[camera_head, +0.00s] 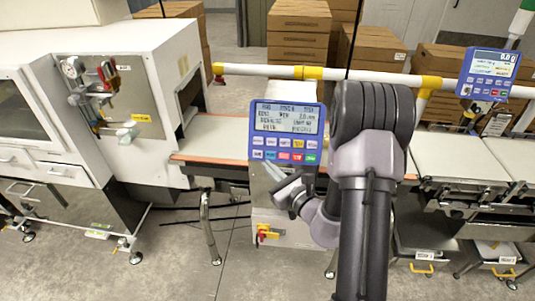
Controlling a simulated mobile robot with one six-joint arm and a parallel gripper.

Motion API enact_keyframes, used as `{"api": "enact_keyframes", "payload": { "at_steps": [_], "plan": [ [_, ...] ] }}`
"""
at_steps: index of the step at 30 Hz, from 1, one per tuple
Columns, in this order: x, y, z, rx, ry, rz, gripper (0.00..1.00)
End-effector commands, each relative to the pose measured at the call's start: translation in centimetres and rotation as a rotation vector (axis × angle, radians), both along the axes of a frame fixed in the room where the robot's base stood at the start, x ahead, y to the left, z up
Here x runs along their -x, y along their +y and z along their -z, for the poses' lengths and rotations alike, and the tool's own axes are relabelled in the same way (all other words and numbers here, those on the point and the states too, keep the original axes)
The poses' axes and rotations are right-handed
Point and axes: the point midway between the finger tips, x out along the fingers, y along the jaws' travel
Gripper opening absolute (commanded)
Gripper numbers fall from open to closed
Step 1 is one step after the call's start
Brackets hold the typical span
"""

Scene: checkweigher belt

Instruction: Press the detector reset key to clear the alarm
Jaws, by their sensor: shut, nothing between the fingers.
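A blue control panel (287,133) with a lit grey text screen (288,118) stands in the middle, in front of the belt. My gripper (278,183) is just below the panel's lower edge, shut and empty. My forearm passes the panel's right side. I cannot tell how far the fingertips are from the panel in depth.
A white cabinet (110,100) with valves and a gauge stands left. A second blue panel (489,74) is at the upper right. A white rail (250,70) with yellow joints runs behind. Cardboard boxes (298,40) stack at the back. A red-yellow switch (268,232) sits low.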

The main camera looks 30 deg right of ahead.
Motion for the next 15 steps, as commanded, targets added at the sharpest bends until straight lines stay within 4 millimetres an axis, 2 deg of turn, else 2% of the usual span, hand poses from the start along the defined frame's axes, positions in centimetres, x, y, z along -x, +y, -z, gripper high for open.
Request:
{"api": "enact_keyframes", "payload": {
  "at_steps": [7, 15],
  "plan": [
    [-0.7, -0.4, 0.4, 0.002, -0.001, -0.003, 0.00],
    [-3.6, -2.3, 2.3, 0.001, -0.001, -0.003, 0.00]
  ]
}}
